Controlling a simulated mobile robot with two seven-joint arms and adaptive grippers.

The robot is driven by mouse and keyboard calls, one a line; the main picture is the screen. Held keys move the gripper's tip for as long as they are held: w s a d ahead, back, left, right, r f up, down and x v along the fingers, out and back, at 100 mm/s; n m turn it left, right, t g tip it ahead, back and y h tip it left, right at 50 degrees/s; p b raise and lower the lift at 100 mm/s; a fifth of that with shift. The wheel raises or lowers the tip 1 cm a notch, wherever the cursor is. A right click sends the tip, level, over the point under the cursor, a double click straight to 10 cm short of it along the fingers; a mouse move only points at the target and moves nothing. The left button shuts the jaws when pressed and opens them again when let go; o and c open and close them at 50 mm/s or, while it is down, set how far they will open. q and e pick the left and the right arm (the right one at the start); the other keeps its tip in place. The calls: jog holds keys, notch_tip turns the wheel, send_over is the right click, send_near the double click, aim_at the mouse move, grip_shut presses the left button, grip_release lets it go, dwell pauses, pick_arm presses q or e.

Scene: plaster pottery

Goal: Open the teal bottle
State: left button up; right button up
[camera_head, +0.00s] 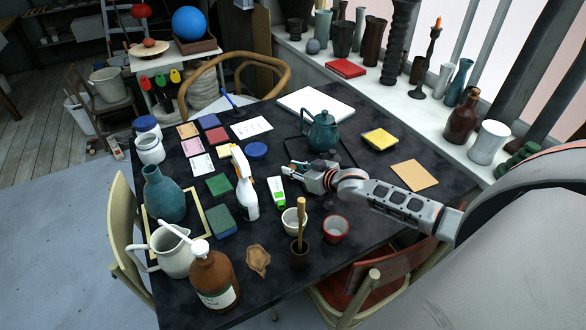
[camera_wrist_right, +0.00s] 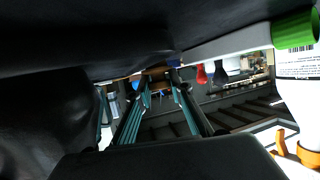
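A teal bottle (camera_head: 166,198) with a round body and short neck stands upright on the left side of the dark table. I cannot make out a separate lid on it. My right gripper (camera_head: 287,169) is over the middle of the table, well to the right of the bottle, pointing left. In the right wrist view its two fingers (camera_wrist_right: 158,105) are apart, with nothing visible between them. The teal bottle cannot be made out in the wrist view. My left gripper is not in view.
A white spray bottle (camera_head: 244,186) stands between gripper and teal bottle. A white pitcher (camera_head: 176,254) and brown pump bottle (camera_head: 214,280) stand in front of the bottle, white jars (camera_head: 150,149) behind. A green-capped tube (camera_head: 276,190) lies near the gripper; a teal teapot (camera_head: 322,133) stands behind.

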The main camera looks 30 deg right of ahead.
jog(key=o, duration=0.3)
jog(key=shift+o, duration=0.2)
jog(key=shift+r, duration=0.1)
jog(key=p+v, duration=0.1)
jog(key=v, duration=0.9)
jog(key=shift+s+r, duration=0.1)
jog(key=shift+s, duration=0.1)
jog(key=shift+s+d+r+p, duration=0.1)
jog(key=shift+s+r+p, duration=0.2)
jog(key=shift+s, duration=0.25)
jog(key=shift+s+r, duration=0.1)
jog(key=shift+s, duration=0.05)
jog(key=shift+s, duration=0.1)
